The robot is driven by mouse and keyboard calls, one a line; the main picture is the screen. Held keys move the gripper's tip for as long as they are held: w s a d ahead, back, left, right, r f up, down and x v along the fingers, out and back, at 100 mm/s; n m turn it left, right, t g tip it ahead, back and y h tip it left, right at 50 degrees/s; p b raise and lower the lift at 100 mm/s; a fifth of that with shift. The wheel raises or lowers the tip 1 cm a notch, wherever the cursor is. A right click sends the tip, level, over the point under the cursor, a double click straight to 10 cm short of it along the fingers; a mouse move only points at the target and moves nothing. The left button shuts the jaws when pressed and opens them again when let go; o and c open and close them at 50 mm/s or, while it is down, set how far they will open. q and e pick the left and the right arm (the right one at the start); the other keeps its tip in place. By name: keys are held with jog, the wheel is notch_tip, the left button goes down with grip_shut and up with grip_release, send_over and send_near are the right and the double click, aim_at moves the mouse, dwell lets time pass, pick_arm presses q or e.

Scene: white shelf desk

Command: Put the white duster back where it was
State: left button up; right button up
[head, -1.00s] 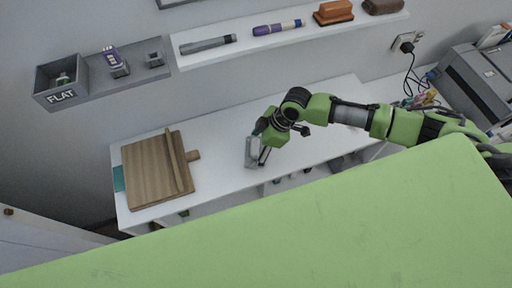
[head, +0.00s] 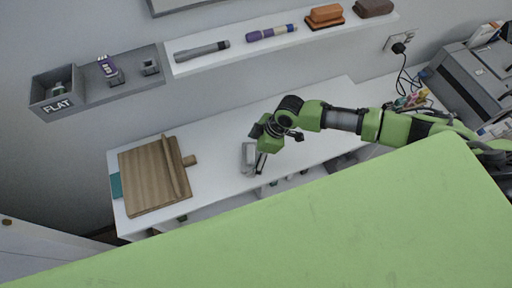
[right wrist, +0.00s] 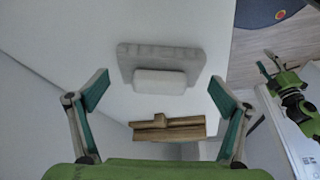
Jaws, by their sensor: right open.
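The white duster (head: 248,155), light grey-white in the picture, lies on the white desk in the head view, right beside my right gripper (head: 262,160). In the right wrist view the duster (right wrist: 160,68) shows as a grey slab with a paler raised block, ahead of and between the spread fingers. My right gripper (right wrist: 160,82) is open and empty there. I cannot tell whether a finger touches the duster.
The white desk (head: 225,185) holds a wooden board (head: 145,180) at left. A grey FLAT box (head: 55,88) hangs left.

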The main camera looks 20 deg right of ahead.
jog(key=b+v, duration=0.2)
jog(key=v, duration=0.9)
jog(key=shift+d+r+b, duration=0.2)
jog(key=shift+r+b, duration=0.15)
jog(key=shift+b, duration=0.05)
jog(key=shift+a, duration=0.1)
